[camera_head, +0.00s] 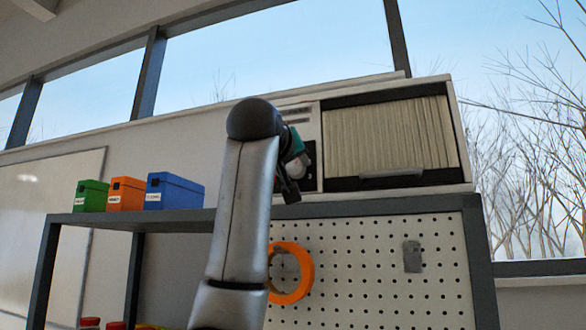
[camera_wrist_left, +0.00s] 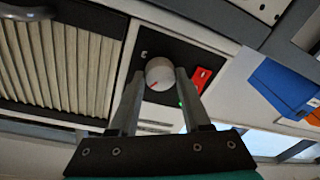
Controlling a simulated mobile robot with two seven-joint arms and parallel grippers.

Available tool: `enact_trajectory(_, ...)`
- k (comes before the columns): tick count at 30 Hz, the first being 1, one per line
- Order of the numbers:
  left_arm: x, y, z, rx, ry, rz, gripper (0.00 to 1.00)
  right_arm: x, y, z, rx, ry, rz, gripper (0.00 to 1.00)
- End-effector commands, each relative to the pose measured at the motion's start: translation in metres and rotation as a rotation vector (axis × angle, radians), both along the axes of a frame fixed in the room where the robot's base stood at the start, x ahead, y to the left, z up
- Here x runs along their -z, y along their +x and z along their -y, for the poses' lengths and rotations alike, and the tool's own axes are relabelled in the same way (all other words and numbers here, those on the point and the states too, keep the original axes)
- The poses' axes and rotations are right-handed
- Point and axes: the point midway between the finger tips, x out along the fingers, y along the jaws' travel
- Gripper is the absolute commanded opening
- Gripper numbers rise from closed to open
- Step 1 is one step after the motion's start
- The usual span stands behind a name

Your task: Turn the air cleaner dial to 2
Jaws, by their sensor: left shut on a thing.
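The air cleaner (camera_head: 420,188) is a white box with a pleated filter on top of the grey shelf unit. My left gripper (camera_head: 296,160) is at the dark control panel on its left part, and my arm hides much of that panel. In the left wrist view the round white dial (camera_wrist_left: 159,72) sits on the black panel, its red mark pointing to the lower left of that picture. The left gripper (camera_wrist_left: 160,78) is shut on the dial, one finger on each side. A red switch (camera_wrist_left: 201,79) is beside it. My right gripper is not in view.
Green (camera_head: 91,195), orange (camera_head: 126,193) and blue (camera_head: 173,191) boxes stand on the shelf top (camera_head: 190,216) to the left. An orange ring (camera_head: 304,273) hangs on the pegboard (camera_head: 360,260) below, partly behind my arm. Windows are behind.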

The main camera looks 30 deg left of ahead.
Motion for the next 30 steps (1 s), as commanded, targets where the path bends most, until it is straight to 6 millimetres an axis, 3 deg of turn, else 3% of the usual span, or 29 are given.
enact_trajectory(15,0.0007,-0.0008,-0.0017,-0.001,0.39,-0.092,0.0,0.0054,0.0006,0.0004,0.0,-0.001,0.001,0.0)
enact_trajectory(30,0.0005,-0.0008,-0.0015,-0.001,0.503,-0.119,0.0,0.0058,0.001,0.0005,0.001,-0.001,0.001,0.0)
